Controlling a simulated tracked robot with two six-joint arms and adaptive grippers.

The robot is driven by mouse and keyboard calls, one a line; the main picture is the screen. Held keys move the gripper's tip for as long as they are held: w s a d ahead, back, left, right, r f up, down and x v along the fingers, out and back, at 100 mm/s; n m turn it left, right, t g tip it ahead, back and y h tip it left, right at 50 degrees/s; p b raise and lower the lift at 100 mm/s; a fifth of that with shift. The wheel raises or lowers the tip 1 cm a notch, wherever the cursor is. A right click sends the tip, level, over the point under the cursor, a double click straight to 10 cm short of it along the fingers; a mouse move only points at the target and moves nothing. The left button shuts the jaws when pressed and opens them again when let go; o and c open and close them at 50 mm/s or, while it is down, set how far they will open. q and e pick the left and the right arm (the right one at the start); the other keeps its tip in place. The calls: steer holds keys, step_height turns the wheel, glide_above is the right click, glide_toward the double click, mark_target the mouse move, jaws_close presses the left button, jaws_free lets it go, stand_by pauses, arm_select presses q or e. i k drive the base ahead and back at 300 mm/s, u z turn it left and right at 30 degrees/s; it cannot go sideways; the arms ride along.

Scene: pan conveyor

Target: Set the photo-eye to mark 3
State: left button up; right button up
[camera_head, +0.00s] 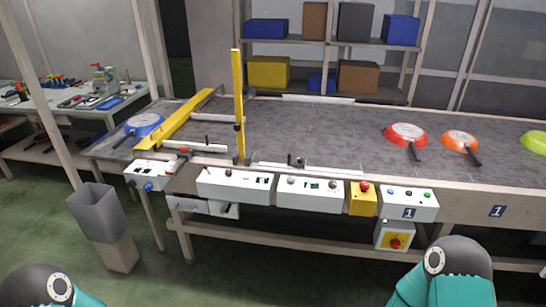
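A yellow upright post (239,95) stands at the near edge of the conveyor (330,125). A small dark fitting (238,127) sits partway up it; I cannot tell whether this is the photo-eye. A pale rail (312,171) with small dark knobs runs along the near edge to the right of the post. Any mark numbers on the post or rail are too small to read. Only rounded parts of my two arms show at the bottom left and bottom right. Neither gripper is in view.
White control boxes (234,187) line the front, with a yellow box with a red button (362,198) and a lower yellow switch box (394,238). Red (405,132), orange (459,139), green and blue (145,124) pans lie on the belt. A yellow diagonal bar (180,122) crosses the left end. A grey bin (97,211) stands at left.

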mark_target(295, 165)
steer(key=u, duration=0.1)
steer(key=i, duration=1)
steer(key=z, duration=0.05)
